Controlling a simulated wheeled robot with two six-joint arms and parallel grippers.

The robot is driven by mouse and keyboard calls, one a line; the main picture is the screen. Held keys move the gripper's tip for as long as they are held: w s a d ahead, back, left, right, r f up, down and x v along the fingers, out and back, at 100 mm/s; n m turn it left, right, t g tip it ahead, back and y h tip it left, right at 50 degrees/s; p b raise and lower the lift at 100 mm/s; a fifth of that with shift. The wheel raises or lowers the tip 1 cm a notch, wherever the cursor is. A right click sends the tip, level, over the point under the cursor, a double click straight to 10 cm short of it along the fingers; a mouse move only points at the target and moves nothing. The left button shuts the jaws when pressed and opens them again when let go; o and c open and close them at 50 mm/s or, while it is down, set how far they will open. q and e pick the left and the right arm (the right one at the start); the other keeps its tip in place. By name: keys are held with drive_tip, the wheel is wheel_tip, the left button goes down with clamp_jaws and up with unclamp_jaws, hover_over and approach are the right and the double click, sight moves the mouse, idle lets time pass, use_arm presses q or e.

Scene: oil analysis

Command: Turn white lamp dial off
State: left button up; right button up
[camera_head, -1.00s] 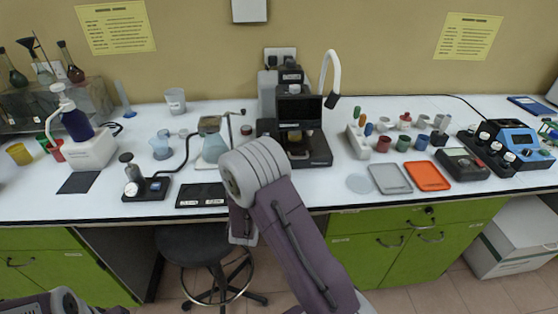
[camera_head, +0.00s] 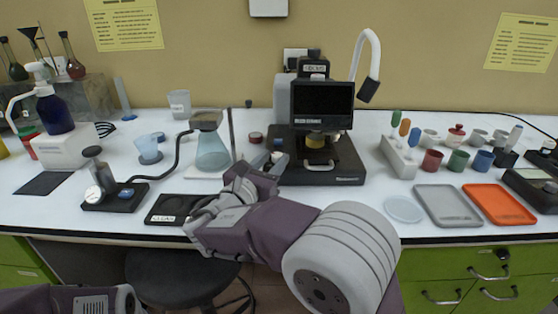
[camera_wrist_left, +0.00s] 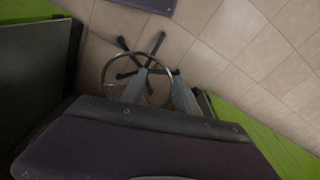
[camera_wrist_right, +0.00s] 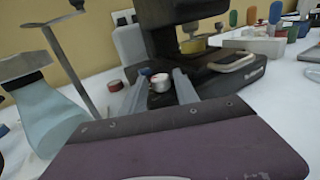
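The black instrument (camera_head: 321,160) stands at the back middle of the bench, with a white curved lamp (camera_head: 371,48) rising beside it. In the right wrist view, a small white round dial (camera_wrist_right: 160,82) is at the near left side of the instrument's base (camera_wrist_right: 222,80). My right gripper (camera_wrist_right: 160,90) is open, its fingers either side of the dial in the picture; contact cannot be told. In the head view, its fingertips (camera_head: 273,160) are by the base's left side, partly hidden by my wrist. My left gripper (camera_wrist_left: 160,90) is open and empty, over the floor.
A flask (camera_head: 212,150) on a stand is left of my right gripper, with a small red-topped jar (camera_head: 255,138) between it and the instrument. Grey (camera_head: 446,206) and orange (camera_head: 499,205) trays lie on the right. A stool (camera_head: 180,275) stands below the bench.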

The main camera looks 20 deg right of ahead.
drive_tip(key=shift+x, duration=1.4)
clamp_jaws()
drive_tip(key=shift+f+n+t+y+b, duration=0.25)
drive_tip(key=shift+n+t+y+b, duration=0.7)
drive_tip(key=shift+y+b, duration=0.4)
drive_tip(key=n+t+y+b, duration=0.1)
drive_tip(key=n+y+b, duration=0.1)
drive_tip(key=y+b, duration=0.1)
drive_tip(key=shift+n+t+y+b, duration=0.25)
drive_tip(key=shift+n+y+b, duration=0.7)
drive_tip(key=shift+y+b, duration=0.3)
drive_tip(key=shift+b, duration=0.05)
drive_tip(key=shift+r+t+y, duration=0.15)
drive_tip(key=shift+t+y, duration=0.15)
unclamp_jaws()
drive_tip(key=shift+r, duration=0.1)
